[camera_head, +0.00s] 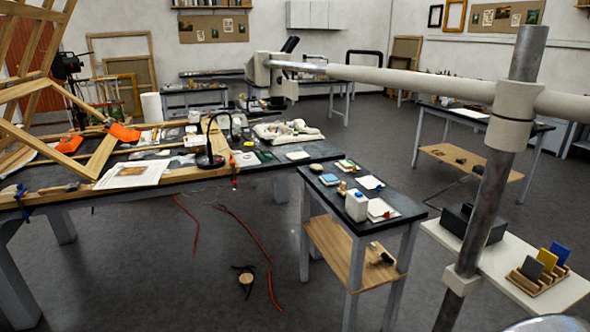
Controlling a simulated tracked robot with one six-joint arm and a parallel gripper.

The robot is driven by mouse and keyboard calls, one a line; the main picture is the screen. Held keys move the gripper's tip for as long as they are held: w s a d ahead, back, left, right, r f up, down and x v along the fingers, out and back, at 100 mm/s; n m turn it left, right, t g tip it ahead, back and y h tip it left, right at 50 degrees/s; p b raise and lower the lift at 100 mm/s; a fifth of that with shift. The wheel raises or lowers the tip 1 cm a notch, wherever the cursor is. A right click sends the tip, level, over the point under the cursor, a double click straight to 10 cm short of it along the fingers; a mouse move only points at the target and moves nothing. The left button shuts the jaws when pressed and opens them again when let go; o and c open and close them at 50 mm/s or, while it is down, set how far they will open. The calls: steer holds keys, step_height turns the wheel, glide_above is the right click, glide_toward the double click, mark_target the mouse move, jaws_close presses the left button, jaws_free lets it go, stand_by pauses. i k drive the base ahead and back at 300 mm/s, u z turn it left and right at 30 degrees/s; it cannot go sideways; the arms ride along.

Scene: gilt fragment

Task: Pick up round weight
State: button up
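I cannot tell for certain which thing is the round weight. A small, roundish tan piece (316,166) lies at the far left end of the narrow dark-topped side table (384,218). A small dark rounded piece (71,186) lies near the front edge of the long worktable (180,184), at left. A pale round disc (245,279) with thin dark pieces around it shows low in the middle, seemingly on the floor. All are too small to make out well. My gripper is not visible in this view.
A metal post (490,180) with a horizontal boom (420,79) stands at right, carrying a microscope head (262,72). A white shelf (520,272) holds a dark box and a wooden card rack (538,280). Red cables (248,232) lie on the floor. Grey floor is open between the tables.

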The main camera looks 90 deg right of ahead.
mark_target(315, 167)
steer(key=z, duration=2)
steer(key=i, duration=2.7)
